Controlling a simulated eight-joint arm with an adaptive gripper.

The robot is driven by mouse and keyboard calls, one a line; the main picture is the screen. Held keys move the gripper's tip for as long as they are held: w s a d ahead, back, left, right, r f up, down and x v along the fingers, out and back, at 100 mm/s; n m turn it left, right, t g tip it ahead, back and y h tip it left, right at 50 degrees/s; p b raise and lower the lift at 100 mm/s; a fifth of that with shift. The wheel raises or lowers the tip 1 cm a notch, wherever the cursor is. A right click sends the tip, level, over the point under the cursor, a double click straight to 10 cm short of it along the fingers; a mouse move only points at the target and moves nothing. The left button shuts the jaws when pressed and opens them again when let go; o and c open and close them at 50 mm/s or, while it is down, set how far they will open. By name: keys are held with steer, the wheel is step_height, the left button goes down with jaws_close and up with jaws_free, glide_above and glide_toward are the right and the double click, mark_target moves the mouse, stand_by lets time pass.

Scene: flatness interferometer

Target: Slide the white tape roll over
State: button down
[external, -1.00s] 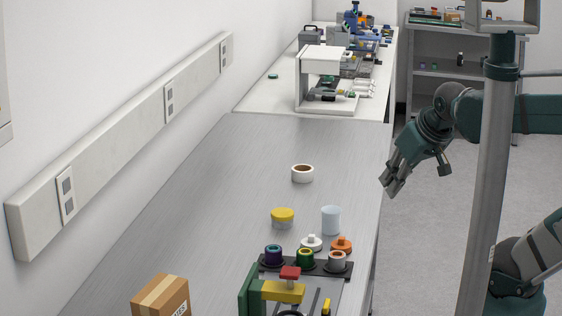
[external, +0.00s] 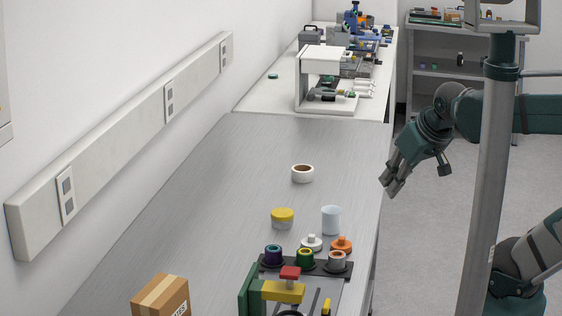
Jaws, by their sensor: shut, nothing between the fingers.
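The white tape roll (external: 302,175) lies flat on the grey metal bench top (external: 225,205), its brown core facing up. It stands alone, a little left of the bench's right edge. My gripper (external: 391,191) is shut and empty. It hangs at the right edge of the bench in the picture, to the right of the roll and clearly apart from it.
Nearer the camera are a yellow-lidded jar (external: 282,218), a white cup (external: 331,220), a dark rack (external: 306,264) with coloured rings, and a cardboard box (external: 161,297). A white instrument (external: 325,80) stands at the back. The bench around and left of the roll is clear.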

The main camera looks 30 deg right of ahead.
steer(key=shift+r, duration=0.1)
steer(key=w+d+r+m+g+p, duration=0.1)
steer(key=w+d+r, duration=0.1)
steer(key=w+r, duration=0.55)
steer(key=w+d+r+m+g+p, duration=0.15)
steer(key=w+r, duration=0.25)
steer(key=w, duration=0.7)
steer(key=w+d+r+m+g, duration=0.1)
steer(key=w+d, duration=0.2)
steer(key=w, duration=0.7)
steer(key=w+d+m, duration=0.1)
steer(key=w+d, duration=0.2)
steer(key=w, duration=0.8)
steer(key=w+d+f+m+g+p, duration=0.1)
steer(key=w+d+f, duration=0.3)
steer(key=w, duration=0.5)
steer(key=w+d+f+m+g+p, duration=0.15)
steer(key=w+d+f, duration=0.25)
steer(key=w, duration=0.5)
steer(key=w+d+f, duration=0.3)
steer(key=f, duration=0.2)
steer(key=w+d+f+m+p, duration=0.1)
steer(key=w+d+f, duration=0.2)
steer(key=f, duration=0.3)
steer(key=w+d+f+m+g, duration=0.1)
steer(key=w+d+f, duration=0.2)
steer(key=w+f, duration=0.2)
steer(key=shift+w+f+p, duration=0.2)
steer(key=shift+f+p, duration=0.1)
steer(key=shift+f, duration=0.45)
